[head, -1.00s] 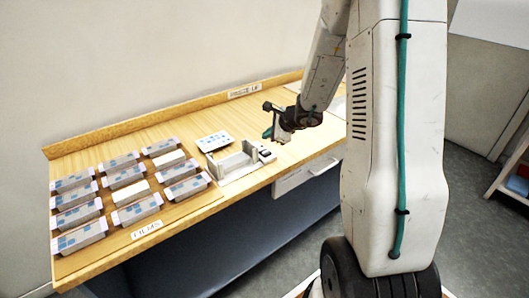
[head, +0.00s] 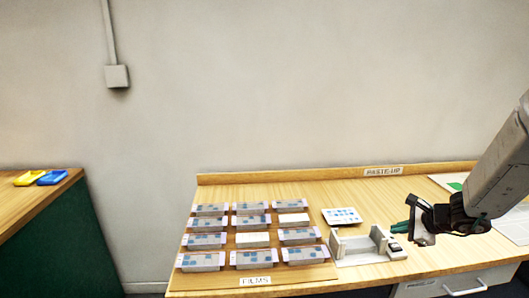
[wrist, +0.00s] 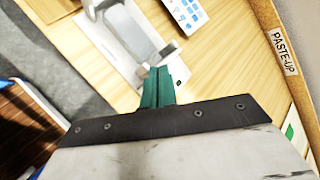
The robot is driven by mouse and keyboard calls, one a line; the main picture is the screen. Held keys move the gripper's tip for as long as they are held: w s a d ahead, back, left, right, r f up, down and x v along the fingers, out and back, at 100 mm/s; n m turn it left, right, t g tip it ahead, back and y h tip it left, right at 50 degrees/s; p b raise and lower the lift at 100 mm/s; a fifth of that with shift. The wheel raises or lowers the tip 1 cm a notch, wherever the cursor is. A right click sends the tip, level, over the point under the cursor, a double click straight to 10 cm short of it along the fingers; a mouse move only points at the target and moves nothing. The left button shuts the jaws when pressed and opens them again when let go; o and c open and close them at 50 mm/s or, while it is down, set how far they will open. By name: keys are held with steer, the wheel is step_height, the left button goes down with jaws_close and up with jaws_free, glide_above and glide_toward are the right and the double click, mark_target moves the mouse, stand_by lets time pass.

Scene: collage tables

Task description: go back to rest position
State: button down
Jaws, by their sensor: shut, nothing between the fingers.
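My gripper (head: 408,227) is at the right in the head view, above the wooden table and just right of a grey metal fixture (head: 350,246). Its green fingers are together with nothing between them. In the wrist view the green fingers (wrist: 158,88) also lie side by side, pointing toward the grey fixture (wrist: 128,32), apart from anything I can make out. My arm comes in from the right edge of the head view.
The table (head: 300,188) bears rows of films (head: 251,258) at its left, by a FILMS label (head: 255,281). A card with blue squares (head: 342,216) lies behind the fixture. A PASTE-UP label (head: 383,171) is on the back edge. Yellow (head: 29,178) and blue (head: 52,177) trays sit far left.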

steer(key=s+a+r+n+g+y, duration=0.2)
steer(key=s+a+r+n+g, duration=0.55)
steer(key=s+a+n, duration=0.6)
steer(key=s+a+r+n+h, duration=0.1)
steer(key=s+r+n+h, duration=0.2)
steer(key=s, duration=0.6)
steer(key=s+a+r+n+h, duration=0.1)
steer(key=s+r+n+h, duration=0.2)
steer(key=s, duration=0.6)
step_height(320, 180, up, 3)
steer(key=shift+s+r+n, duration=0.15)
steer(key=shift+s+n, duration=0.1)
steer(key=shift+n, duration=0.8)
steer(key=shift+t, duration=0.25)
